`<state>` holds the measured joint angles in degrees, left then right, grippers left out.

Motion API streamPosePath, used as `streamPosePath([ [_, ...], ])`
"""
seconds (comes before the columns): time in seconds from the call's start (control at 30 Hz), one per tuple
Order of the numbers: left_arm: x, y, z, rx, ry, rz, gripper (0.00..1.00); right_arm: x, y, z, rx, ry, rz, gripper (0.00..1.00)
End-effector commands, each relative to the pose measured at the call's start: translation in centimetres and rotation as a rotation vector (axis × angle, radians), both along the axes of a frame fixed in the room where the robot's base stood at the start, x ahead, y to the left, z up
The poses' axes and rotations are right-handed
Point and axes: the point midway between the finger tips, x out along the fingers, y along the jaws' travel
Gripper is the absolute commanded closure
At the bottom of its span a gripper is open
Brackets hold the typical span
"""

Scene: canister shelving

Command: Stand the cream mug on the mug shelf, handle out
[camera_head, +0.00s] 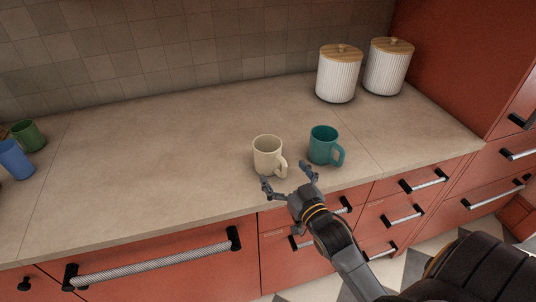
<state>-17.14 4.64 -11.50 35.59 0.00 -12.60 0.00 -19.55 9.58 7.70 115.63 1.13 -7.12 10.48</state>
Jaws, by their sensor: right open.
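The cream mug (266,155) stands upright on the counter, close to its front edge. Its handle (281,168) points toward the front right. My right gripper (287,181) is open and empty, just in front of the mug at the counter's edge. Its two fingers are spread toward the mug, with the left fingertip very near it; I cannot tell whether they touch. A teal mug (321,145) stands upright just right of the cream one. My left gripper is out of view. No mug shelf can be made out in this view.
Two white ribbed canisters (336,77) (387,69) with wooden lids stand at the back right. A green mug (28,136) and a blue mug (15,160) are at the far left. The counter's middle (160,150) is clear. Red drawers with handles (155,260) lie below the front edge.

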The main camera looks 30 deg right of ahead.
Motion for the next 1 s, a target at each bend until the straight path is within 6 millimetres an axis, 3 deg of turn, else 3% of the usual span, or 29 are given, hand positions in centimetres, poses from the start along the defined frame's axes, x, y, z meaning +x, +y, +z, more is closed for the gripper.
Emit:
streamPosePath([
  [0.23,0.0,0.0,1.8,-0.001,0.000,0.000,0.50,3.2,0.2,1.3,-0.001,-0.002,0.000,0.00],
  [0.33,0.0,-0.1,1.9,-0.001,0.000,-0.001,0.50,4.5,0.1,0.9,-0.001,0.000,0.000,0.00],
  [0.67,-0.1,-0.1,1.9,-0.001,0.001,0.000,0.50,5.2,0.1,0.7,-0.001,0.000,0.001,0.00],
  [1.0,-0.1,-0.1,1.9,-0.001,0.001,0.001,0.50,5.2,0.1,0.7,-0.001,0.001,0.001,0.69],
])
